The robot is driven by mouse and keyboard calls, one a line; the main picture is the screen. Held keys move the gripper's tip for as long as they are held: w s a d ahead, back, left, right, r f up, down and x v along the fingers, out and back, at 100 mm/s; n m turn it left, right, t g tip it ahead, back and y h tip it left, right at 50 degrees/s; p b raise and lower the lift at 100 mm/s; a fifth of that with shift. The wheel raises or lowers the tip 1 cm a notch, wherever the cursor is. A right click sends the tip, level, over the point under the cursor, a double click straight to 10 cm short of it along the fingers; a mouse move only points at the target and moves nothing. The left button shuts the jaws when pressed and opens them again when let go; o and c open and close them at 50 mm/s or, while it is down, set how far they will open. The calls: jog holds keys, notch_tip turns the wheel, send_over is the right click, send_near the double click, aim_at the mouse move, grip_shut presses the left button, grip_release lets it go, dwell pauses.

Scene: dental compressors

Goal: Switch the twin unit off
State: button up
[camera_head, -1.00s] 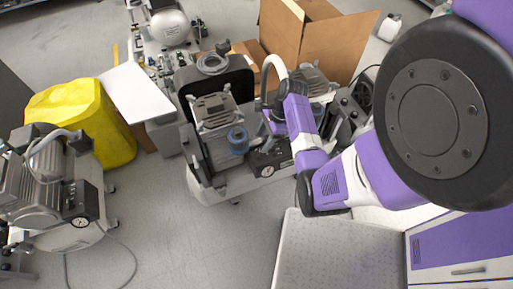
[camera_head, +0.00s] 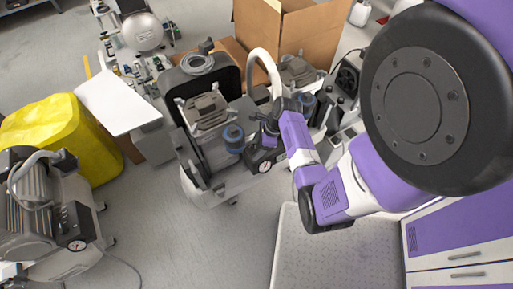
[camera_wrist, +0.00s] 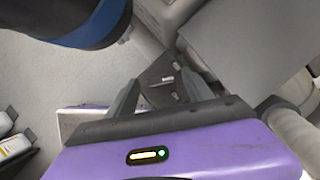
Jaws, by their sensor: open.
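The twin unit (camera_head: 205,165) stands in the middle of the head view, a grey wheeled compressor with two pump heads. Its dark control box with a round gauge (camera_head: 265,167) faces the front. My gripper (camera_head: 268,132) is close above that box, partly hidden by my wrist. In the wrist view my gripper (camera_wrist: 160,92) is open and empty, its two fingers on either side of the dark panel (camera_wrist: 162,75), which has a small white label and a small light-coloured part below it. Contact with the panel cannot be told. The switch position is not readable.
A blue-and-black cylinder (camera_wrist: 85,25) is close to my gripper at upper left. A pale hose (camera_head: 262,62) arches behind my wrist. Another compressor (camera_head: 45,215) and a yellow bag-like object (camera_head: 60,135) stand left; a cardboard box (camera_head: 285,38) is behind.

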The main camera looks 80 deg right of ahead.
jog(key=shift+f, duration=0.2)
grip_shut()
jog(key=shift+r, duration=0.1)
jog(key=shift+n, duration=0.3)
jog(key=shift+w+n+y+p, duration=0.1)
jog(key=shift+n+y+p, duration=0.2)
jog(key=shift+n+p, duration=0.25)
jog(key=shift+d+n+g+y+p, duration=0.1)
jog(key=shift+n+g+y+p, duration=0.25)
jog(key=shift+n, duration=0.7)
jog(key=shift+n+g+y+p, duration=0.2)
jog(key=shift+n+y, duration=0.25)
jog(key=shift+n, duration=0.55)
